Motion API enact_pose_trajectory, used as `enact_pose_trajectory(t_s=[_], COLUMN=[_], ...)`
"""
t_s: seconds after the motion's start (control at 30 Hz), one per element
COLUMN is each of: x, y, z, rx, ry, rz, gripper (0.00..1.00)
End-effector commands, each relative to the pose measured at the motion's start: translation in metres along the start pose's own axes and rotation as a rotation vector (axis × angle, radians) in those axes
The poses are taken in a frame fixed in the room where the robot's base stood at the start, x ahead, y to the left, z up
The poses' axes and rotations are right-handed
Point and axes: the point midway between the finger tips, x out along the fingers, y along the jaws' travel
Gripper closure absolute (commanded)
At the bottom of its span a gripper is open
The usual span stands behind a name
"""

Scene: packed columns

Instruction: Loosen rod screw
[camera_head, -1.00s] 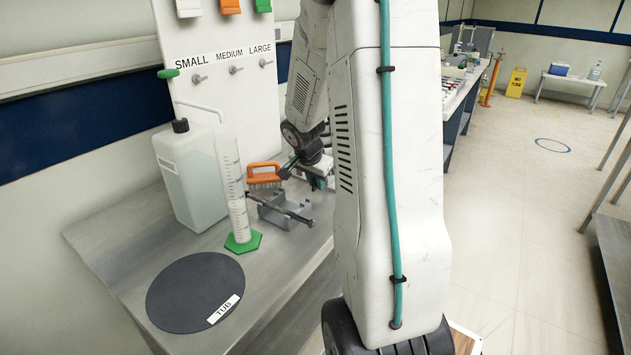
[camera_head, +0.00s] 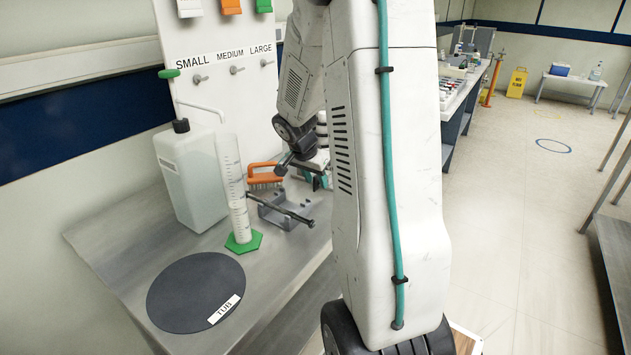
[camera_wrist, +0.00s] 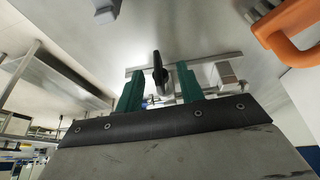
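A grey bracket (camera_head: 272,211) stands on the metal bench with a dark rod (camera_head: 292,212) lying across it. My gripper (camera_head: 318,181) is behind and right of the bracket, partly hidden by my arm. In the wrist view the two teal fingers of my gripper (camera_wrist: 159,86) stand apart. A dark, narrow knob-like piece (camera_wrist: 158,72) shows between them, in front of a pale metal bar; it looks like a screw handle, but I cannot be sure. Gaps show on both sides of it. I see nothing held.
An orange-handled brush (camera_head: 265,174) lies behind the bracket and shows near the wrist view's upper right (camera_wrist: 290,25). A white jug (camera_head: 190,175) and a measuring cylinder (camera_head: 239,222) with a green base stand left. A dark round TUB mat (camera_head: 185,295) lies in front.

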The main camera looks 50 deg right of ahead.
Motion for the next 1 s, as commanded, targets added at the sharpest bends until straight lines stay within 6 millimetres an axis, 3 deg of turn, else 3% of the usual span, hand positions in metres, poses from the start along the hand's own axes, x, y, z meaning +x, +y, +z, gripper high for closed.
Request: enact_pose_trajectory(t_s=[0.2, 0.4, 1.0], x=[-0.040, -0.062, -0.066], y=[-0.001, 0.000, 0.000], z=[0.000, 0.000, 0.000], rx=[0.000, 0.000, -0.001], ry=[0.002, 0.000, 0.000], rz=[-0.004, -0.002, 0.000], gripper=[0.62, 0.62, 0.62])
